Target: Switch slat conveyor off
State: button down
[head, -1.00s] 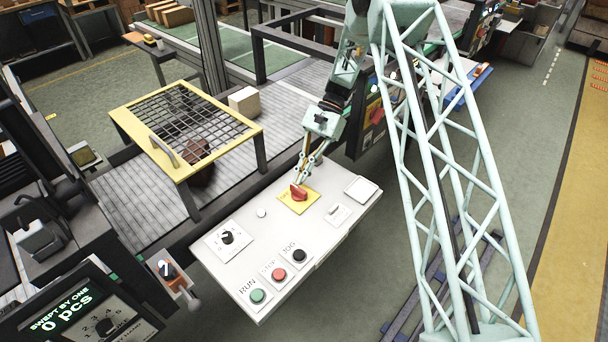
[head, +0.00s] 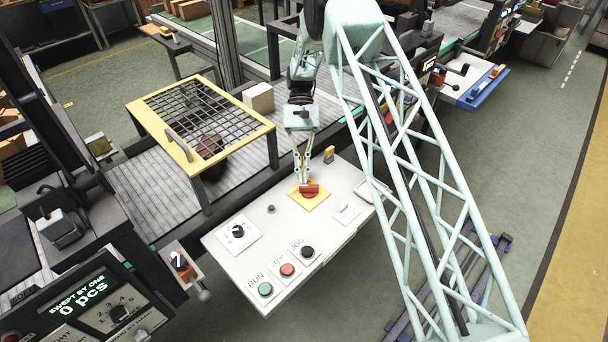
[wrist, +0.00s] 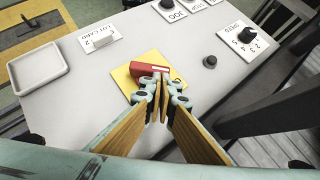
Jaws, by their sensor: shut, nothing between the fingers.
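The control panel (head: 230,262) stands beside the slat conveyor (head: 122,191). A red rotary switch (head: 311,189) sits on a yellow plate (head: 321,199); its handle lies roughly crosswise in the head view. The wrist view shows the red switch (wrist: 143,68) with a pale mark. My gripper (head: 302,182) is shut and empty, its fingertips at the red handle; I cannot tell whether they touch it. The fingers (wrist: 162,82) partly cover the switch in the wrist view. A small round lamp (head: 271,209) on the panel is dark.
The panel also carries green RUN (head: 265,289), red STOP (head: 288,270) and black JOG (head: 307,252) buttons, a speed dial (head: 238,231) and a shallow tray (wrist: 38,68). A yellow-framed mesh guard (head: 190,110) stands over the conveyor. A small yellow item (head: 329,154) is at the panel's far edge.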

jog(key=shift+w, duration=0.1)
dwell(0.6)
jog(key=shift+w+d+f, duration=0.1)
jog(key=shift+w, duration=1.45)
jog(key=v, duration=1)
jog(key=shift+w+d, duration=0.2)
jog(key=shift+w, duration=0.1)
jog(key=shift+r, duration=0.2)
